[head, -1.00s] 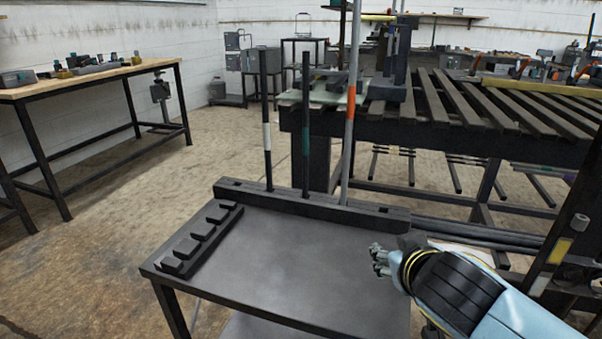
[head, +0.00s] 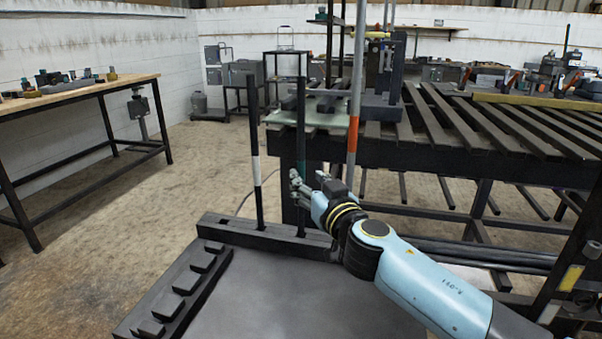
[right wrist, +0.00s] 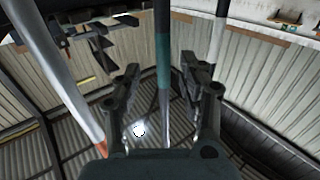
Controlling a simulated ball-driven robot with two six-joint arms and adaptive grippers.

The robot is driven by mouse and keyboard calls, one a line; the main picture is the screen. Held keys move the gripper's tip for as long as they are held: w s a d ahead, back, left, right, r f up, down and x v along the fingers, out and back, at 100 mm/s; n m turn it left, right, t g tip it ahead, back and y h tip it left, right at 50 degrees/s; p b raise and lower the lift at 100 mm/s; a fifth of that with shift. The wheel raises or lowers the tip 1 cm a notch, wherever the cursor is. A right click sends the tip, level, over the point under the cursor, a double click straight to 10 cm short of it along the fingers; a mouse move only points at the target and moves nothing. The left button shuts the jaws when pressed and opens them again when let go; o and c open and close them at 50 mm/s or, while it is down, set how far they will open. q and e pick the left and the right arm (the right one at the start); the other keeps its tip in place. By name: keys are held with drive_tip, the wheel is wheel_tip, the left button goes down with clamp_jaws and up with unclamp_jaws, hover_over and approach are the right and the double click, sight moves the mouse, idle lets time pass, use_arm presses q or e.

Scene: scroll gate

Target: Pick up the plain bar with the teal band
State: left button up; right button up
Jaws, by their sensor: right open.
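The plain dark bar with the teal band (head: 301,118) stands upright in the rack (head: 275,238), between two other bars. My right gripper (head: 306,184) is at about the height of its teal band, at the bar. In the right wrist view the bar's teal band (right wrist: 162,58) lies between the two open fingers (right wrist: 163,100), with a gap on each side. I cannot tell how deep between the fingers the bar is. My left gripper is not in view.
A bar with a white band (head: 257,170) stands left of the teal one. A taller grey bar with an orange band (head: 353,134) stands to the right, close to my gripper. A dark stepped block (head: 178,287) lies on the table's left; the tabletop (head: 285,300) is otherwise clear.

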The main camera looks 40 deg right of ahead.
sight(301, 175)
drive_tip(key=x, duration=0.4)
drive_tip(key=shift+a+f, duration=0.15)
drive_tip(key=shift+a, duration=0.05)
drive_tip(key=shift+c, duration=1.2)
drive_tip(key=c, duration=0.5)
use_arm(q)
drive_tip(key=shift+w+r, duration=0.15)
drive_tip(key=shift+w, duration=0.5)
use_arm(e)
clamp_jaws()
